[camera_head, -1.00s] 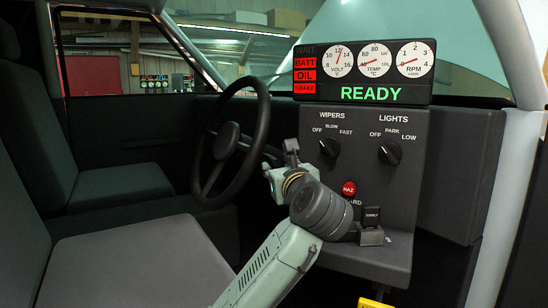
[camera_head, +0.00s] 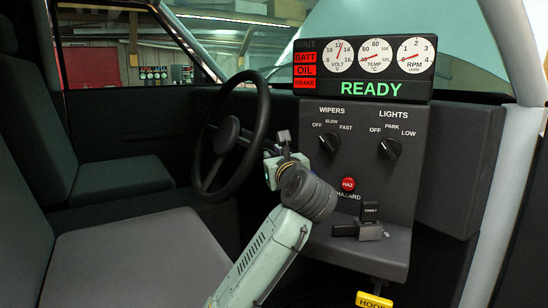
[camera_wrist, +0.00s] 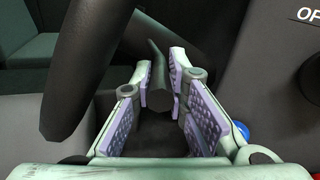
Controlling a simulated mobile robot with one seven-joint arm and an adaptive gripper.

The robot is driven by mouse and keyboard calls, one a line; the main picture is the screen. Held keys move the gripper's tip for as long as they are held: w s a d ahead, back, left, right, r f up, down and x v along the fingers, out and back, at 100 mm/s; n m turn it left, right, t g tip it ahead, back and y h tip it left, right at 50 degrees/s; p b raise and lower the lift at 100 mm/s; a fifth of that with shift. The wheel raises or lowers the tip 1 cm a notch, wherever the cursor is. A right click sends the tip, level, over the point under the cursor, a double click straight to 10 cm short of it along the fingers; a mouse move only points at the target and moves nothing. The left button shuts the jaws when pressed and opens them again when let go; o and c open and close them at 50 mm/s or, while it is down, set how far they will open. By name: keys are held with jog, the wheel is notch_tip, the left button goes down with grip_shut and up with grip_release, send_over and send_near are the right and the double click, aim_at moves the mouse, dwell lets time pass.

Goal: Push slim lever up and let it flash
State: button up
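The slim lever (camera_wrist: 157,78) shows in the wrist view as a dark, narrow stalk beside the steering wheel rim. My gripper (camera_wrist: 161,72) has its two lilac-padded fingers on either side of the lever, with a gap between the fingertips. The lever lies between them, nearer the left fingertip; I cannot tell whether it is touched. In the head view my gripper (camera_head: 284,142) is just right of the steering wheel (camera_head: 228,135) and hides most of the lever's area.
The dash panel (camera_head: 350,210) stands right of my arm, with wiper knob (camera_head: 329,142), lights knob (camera_head: 390,148), red hazard button (camera_head: 347,184) and a dark toggle (camera_head: 370,212). The gauge cluster (camera_head: 364,75) reads READY above. A seat (camera_head: 140,255) lies left of my arm.

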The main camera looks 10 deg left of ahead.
grip_shut()
jog(key=shift+r, duration=0.15)
jog(key=shift+r+p, duration=0.55)
jog(key=shift+p, duration=0.5)
jog(key=shift+r+g+p, duration=0.2)
jog(key=shift+g+p, duration=0.2)
jog(key=shift+p, duration=0.2)
jog(key=shift+f, duration=0.15)
jog(key=o, duration=0.6)
grip_release()
jog(key=shift+c, duration=0.2)
jog(key=shift+f+b, duration=0.15)
jog(key=shift+b, duration=0.15)
